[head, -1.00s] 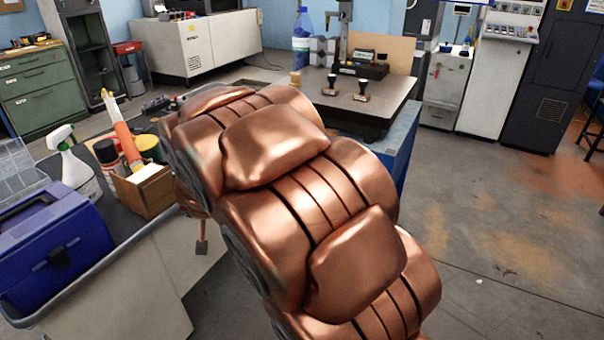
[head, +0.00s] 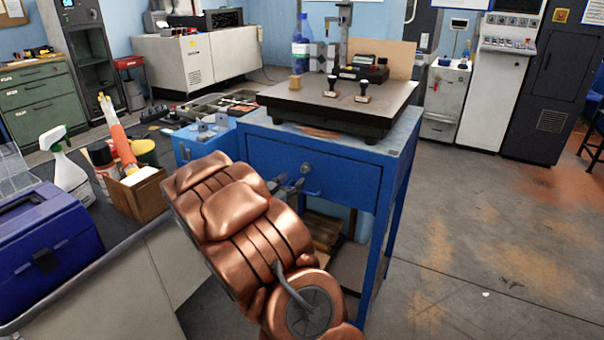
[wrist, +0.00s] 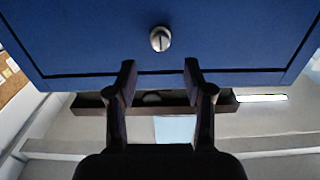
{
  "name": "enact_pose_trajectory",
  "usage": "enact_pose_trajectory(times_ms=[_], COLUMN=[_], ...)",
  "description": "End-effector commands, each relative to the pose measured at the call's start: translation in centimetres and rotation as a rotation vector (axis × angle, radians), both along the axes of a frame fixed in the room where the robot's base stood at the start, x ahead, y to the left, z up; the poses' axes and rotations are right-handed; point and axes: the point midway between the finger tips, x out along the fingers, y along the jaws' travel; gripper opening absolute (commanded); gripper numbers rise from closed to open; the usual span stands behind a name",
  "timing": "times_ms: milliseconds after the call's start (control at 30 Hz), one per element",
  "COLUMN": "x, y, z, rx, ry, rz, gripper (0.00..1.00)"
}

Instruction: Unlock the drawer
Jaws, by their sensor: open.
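The blue drawer (head: 340,178) is shut, under the top of the blue bench. It fills the upper part of the wrist view (wrist: 80,40). A small round silver lock knob (head: 305,168) sits on its front. In the wrist view the knob (wrist: 160,39) shows a raised bar that looks roughly upright. My gripper (head: 288,186) is in front of the drawer, by the knob in the head view. In the wrist view my gripper (wrist: 158,72) has its two fingers apart with nothing between them. The knob lies beyond the fingertips, roughly centred between them; contact is not visible.
A dark surface plate (head: 335,101) with two stamps and a bottle stands on the bench. At left are a blue toolbox (head: 45,250), a spray bottle (head: 67,170) and a cardboard box (head: 135,195). The floor (head: 480,240) at right is clear.

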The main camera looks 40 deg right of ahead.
Motion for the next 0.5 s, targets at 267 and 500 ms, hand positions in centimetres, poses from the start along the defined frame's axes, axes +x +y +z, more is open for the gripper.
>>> enact_pose_trajectory(times_ms=[267, 500], x=[0.7, 1.6], y=[-2.8, -5.3], z=[0.0, 0.2], rx=[0.001, -0.001], ry=[0.002, -0.001], rz=[-0.001, 0.000], gripper=[0.52, 0.52])
